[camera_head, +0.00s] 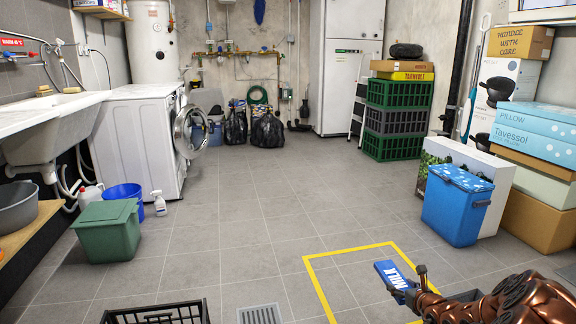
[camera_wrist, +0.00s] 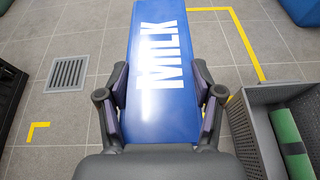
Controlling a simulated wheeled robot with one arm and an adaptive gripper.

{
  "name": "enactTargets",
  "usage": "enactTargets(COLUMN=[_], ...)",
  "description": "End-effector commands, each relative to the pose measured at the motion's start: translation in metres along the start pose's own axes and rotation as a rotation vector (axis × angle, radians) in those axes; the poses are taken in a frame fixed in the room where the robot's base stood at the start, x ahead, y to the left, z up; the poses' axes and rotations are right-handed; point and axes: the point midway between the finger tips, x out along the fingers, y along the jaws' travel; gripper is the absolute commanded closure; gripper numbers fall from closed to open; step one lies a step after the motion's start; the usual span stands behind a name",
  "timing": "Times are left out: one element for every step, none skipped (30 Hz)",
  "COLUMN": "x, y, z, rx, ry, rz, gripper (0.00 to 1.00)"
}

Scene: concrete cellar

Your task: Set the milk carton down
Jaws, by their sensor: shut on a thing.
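The milk carton (camera_wrist: 160,50) is blue with white "MILK" lettering. My gripper (camera_wrist: 160,105) is shut on it, with one finger on each side, in the wrist view. In the head view the carton (camera_head: 392,274) is held out at the end of my copper-coloured arm, and my gripper (camera_head: 412,290) is at its right end. The carton appears over the yellow-taped rectangle on the floor (camera_head: 308,262). Its height above the floor is hard to tell. The carton's lower end and underside are hidden.
A floor drain (camera_head: 259,315) and a black crate (camera_head: 155,313) lie left of the tape. A grey bin (camera_wrist: 262,95) holding a green item is close on the right in the wrist view. A blue cooler box (camera_head: 456,208) stands beyond the tape. The mid-floor is clear.

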Motion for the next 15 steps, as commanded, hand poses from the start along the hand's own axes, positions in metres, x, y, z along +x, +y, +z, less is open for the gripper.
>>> enactTargets(x=[-0.001,-0.002,-0.004,-0.005,-0.006,-0.008,-0.010,-0.012,-0.014,-0.017,-0.019,-0.022,-0.025,-0.028,-0.032], y=[0.009,0.014,0.020,0.024,0.029,0.036,0.041,0.045,0.051,0.056,0.061,0.068,0.072,0.077,0.084], z=[0.018,0.026,0.037,0.044,0.051,0.062,0.070,0.079,0.088,0.095,0.102,0.112,0.119,0.125,0.133], rx=[-0.006,-0.009,-0.010,-0.011,-0.013,-0.014,-0.016,-0.018,-0.020,-0.021,-0.023,-0.027,-0.028,-0.028,-0.030], ry=[-0.004,-0.004,-0.003,-0.001,0.000,0.000,-0.002,-0.003,-0.003,-0.003,-0.003,-0.003,-0.003,-0.002,-0.001], rz=[0.009,0.013,0.017,0.021,0.026,0.031,0.034,0.038,0.043,0.046,0.049,0.054,0.058,0.061,0.066], gripper=[0.66,0.66,0.66,0.66,0.66,0.66,0.66,0.66,0.66,0.66,0.66,0.66,0.66,0.66,0.66])
